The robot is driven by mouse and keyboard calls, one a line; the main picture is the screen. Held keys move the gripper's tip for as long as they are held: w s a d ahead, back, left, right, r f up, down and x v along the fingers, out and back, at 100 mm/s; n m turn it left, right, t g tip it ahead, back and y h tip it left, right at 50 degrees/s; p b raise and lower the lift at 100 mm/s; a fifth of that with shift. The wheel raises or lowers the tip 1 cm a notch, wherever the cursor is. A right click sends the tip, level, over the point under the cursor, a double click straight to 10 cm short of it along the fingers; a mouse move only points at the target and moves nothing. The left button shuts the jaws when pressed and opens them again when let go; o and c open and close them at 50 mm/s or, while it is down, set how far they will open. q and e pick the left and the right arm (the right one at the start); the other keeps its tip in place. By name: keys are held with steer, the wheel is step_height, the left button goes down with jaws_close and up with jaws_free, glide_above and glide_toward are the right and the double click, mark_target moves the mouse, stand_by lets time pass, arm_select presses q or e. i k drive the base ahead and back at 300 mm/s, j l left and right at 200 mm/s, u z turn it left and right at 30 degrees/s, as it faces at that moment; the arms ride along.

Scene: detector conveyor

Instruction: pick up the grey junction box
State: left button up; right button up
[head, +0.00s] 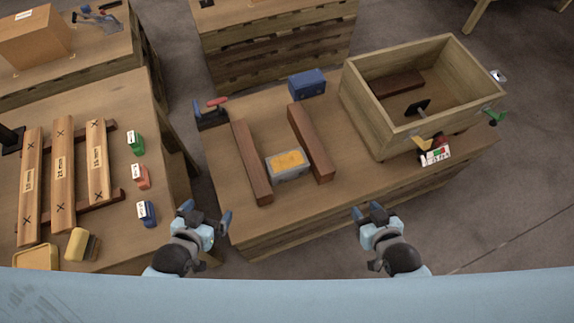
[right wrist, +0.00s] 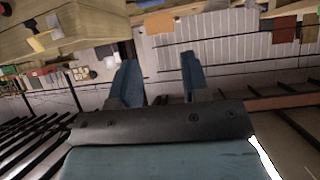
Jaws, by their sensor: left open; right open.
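The grey junction box (head: 289,172) has an orange-yellow patch on its top. In the head view it sits on the middle wooden table (head: 240,125), between two brown wooden bars. My left gripper (head: 206,214) is open and empty, off the table's front left corner, to the left of and nearer than the box. My right gripper (head: 371,212) is open and empty in front of the table's front edge, to the right of and nearer than the box. In the right wrist view its two blue fingers (right wrist: 158,80) are apart with nothing between them; the junction box does not show there.
Brown bars (head: 252,165) (head: 311,145) flank the box on both sides. A blue case (head: 307,84) lies behind. A wooden crate (head: 371,125) stands at the right, with a small labelled item (head: 435,156) before it. The left table (head: 115,225) carries planks and small coloured boxes.

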mark_target(289, 165)
steer(key=k+u, duration=0.1)
steer(key=u, duration=0.3)
steer(key=k+u, duration=0.15)
steer(key=u, duration=0.2)
steer(key=k+u, duration=0.15)
steer(key=u, duration=0.25)
